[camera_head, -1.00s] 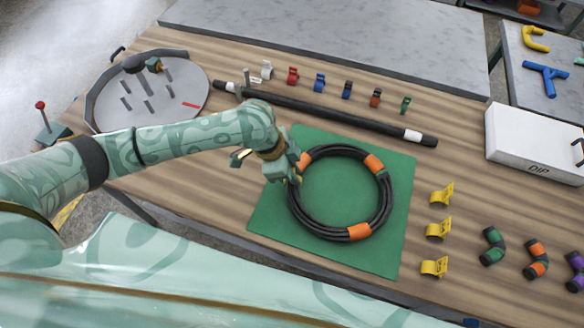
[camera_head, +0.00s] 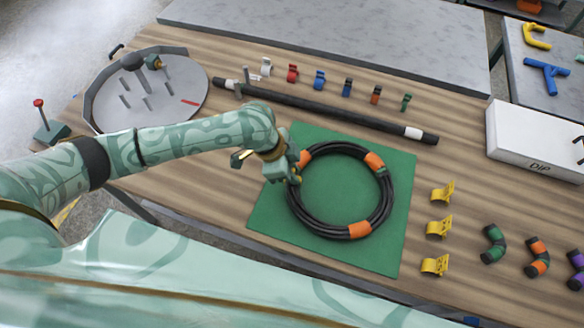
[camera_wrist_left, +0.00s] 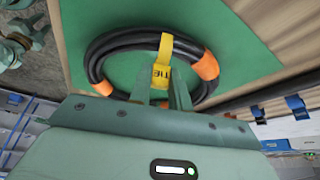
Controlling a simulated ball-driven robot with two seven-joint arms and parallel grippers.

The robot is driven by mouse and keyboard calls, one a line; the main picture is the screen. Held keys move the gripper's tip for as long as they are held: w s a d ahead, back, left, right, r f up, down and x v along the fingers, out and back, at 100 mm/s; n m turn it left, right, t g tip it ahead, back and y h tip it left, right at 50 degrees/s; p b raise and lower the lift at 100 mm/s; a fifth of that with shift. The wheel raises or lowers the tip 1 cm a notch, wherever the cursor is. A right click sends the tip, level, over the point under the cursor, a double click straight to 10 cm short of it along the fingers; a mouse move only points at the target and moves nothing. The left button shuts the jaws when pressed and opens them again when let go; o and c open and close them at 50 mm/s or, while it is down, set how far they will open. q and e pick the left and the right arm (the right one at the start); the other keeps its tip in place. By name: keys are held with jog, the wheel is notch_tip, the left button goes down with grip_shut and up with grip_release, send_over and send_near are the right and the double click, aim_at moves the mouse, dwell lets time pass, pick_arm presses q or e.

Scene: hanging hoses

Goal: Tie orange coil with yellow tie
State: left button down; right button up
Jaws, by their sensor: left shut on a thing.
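The coil is a black hose ring with orange bands (camera_head: 360,230) and lies on the green mat (camera_head: 300,245). In the left wrist view the coil (camera_wrist_left: 125,40) passes behind my gripper. My left gripper (camera_head: 294,176) is at the coil's left side, low over it. It is shut on a yellow tie (camera_wrist_left: 163,62) marked "TIE", whose upper end lies over the coil's hose. Whether the tie is closed around the hose I cannot tell. Three more yellow ties (camera_head: 438,228) stand in a column right of the mat. My right gripper is not in view.
A long black tube (camera_head: 330,110) lies behind the mat, with a row of small coloured clips (camera_head: 319,80) beyond it. A white box (camera_head: 530,140) stands at the right. Curved elbow pieces (camera_head: 537,257) lie at the lower right. A round grey tray (camera_head: 180,95) with pegs is at the left.

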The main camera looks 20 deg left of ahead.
pick_arm(q)
jog(key=shift+f, duration=0.45)
jog(key=shift+f+b, duration=0.45)
jog(key=shift+f, duration=0.2)
dwell(0.4)
